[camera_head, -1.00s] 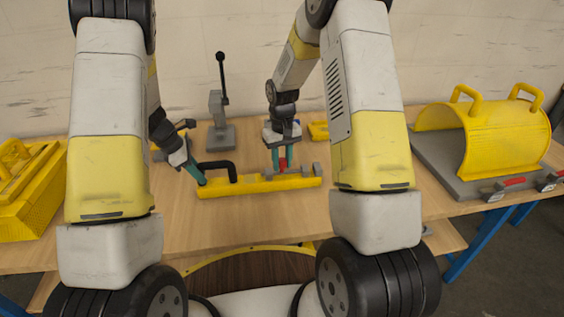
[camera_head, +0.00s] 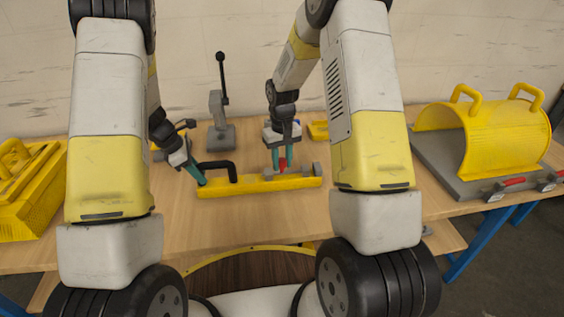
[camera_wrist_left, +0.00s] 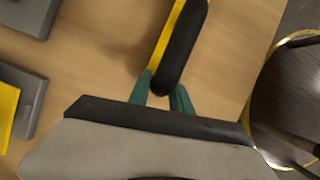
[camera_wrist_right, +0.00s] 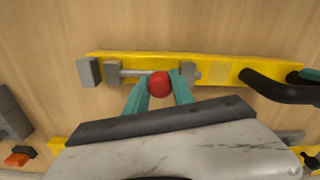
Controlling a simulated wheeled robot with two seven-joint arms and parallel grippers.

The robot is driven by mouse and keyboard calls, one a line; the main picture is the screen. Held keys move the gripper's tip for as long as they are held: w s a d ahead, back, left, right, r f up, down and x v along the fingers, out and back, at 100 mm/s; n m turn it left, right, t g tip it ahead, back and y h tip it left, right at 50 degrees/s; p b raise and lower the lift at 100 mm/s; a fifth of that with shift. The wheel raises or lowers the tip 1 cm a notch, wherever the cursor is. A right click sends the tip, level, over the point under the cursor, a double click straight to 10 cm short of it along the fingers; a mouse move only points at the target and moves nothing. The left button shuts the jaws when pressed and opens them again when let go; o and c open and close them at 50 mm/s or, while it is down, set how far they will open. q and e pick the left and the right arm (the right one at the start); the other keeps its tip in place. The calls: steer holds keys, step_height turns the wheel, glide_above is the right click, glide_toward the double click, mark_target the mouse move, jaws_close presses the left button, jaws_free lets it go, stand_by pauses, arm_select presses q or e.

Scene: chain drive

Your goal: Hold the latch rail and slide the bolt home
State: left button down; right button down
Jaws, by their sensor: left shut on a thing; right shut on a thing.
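The yellow latch rail (camera_head: 302,184) lies on the table and also shows in the right wrist view (camera_wrist_right: 222,72). My left gripper (camera_head: 201,181) is shut on the black handle (camera_head: 218,165) at the rail's left end; the left wrist view shows the handle (camera_wrist_left: 185,45) running up from between its fingers. My right gripper (camera_head: 280,168) is shut on the bolt's red knob (camera_wrist_right: 159,84). The bolt's grey rod (camera_wrist_right: 135,72) lies along the rail between two grey brackets (camera_wrist_right: 112,73). A separate grey block (camera_wrist_right: 88,72) stands beyond one bracket, at the rail's right end in the head view.
A grey clamp with an upright black lever (camera_head: 221,105) stands behind the rail. A yellow case (camera_head: 30,195) is at the left. A yellow curved cover (camera_head: 490,130) on a grey base is at the right. The wooden table (camera_head: 240,228) is clear in front of the rail.

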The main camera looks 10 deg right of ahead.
arm_select(q)
steer(key=shift+a, duration=0.1)
arm_select(e)
steer(key=d, duration=0.5)
steer(key=c, duration=1.1)
jaws_free()
steer(key=shift+o, duration=0.2)
steer(key=shift+r, duration=0.15)
steer(key=shift+r, duration=0.35)
step_height(320, 180, up, 11)
